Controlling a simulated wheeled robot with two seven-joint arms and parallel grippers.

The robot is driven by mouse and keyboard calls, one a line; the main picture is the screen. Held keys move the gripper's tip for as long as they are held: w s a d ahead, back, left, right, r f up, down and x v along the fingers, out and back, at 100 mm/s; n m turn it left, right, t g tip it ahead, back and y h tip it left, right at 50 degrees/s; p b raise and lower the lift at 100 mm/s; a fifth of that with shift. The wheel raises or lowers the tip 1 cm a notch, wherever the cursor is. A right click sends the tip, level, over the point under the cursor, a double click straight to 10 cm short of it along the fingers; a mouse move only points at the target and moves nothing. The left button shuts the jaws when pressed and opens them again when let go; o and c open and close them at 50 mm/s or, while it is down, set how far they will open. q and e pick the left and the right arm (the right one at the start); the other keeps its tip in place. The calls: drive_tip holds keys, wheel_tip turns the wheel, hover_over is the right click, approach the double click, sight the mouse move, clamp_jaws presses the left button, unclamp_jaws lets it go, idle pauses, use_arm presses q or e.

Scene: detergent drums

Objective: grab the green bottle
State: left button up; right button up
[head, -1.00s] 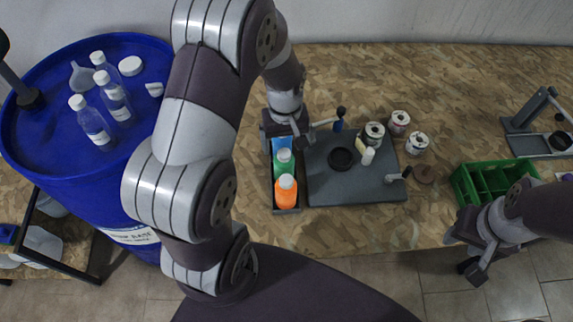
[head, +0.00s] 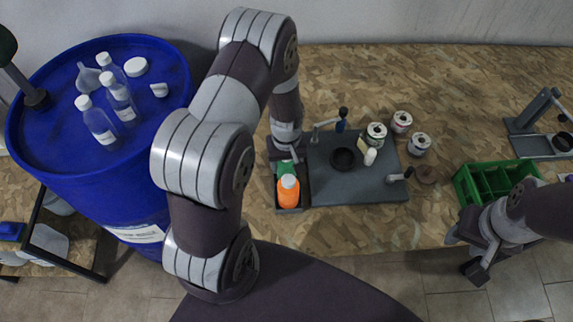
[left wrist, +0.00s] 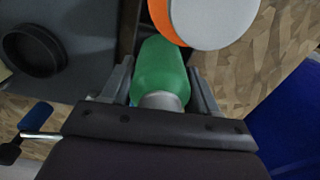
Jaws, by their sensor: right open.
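The green bottle (head: 285,168) stands in a narrow dark tray (head: 305,190), mostly hidden under my left gripper (head: 283,155) in the head view. In the left wrist view the green bottle (left wrist: 160,72) lies between the two fingers of my left gripper (left wrist: 162,88), one close on each side. I cannot tell whether the fingers press on it. An orange bottle (head: 288,192) with a white cap stands right beside it, and shows at the top of the left wrist view (left wrist: 168,25). My right gripper (head: 463,254) is open and empty at the table's front edge.
A dark board (head: 345,185) with a black ring (head: 343,159) adjoins the tray. Several cans (head: 376,135) stand behind and right of it. A green crate (head: 494,180) is farther right. A blue drum (head: 70,150) with clear bottles stands left.

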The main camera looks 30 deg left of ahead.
use_arm(q)
drive_tip(key=shift+c, duration=0.9)
drive_tip(key=shift+r, duration=0.1)
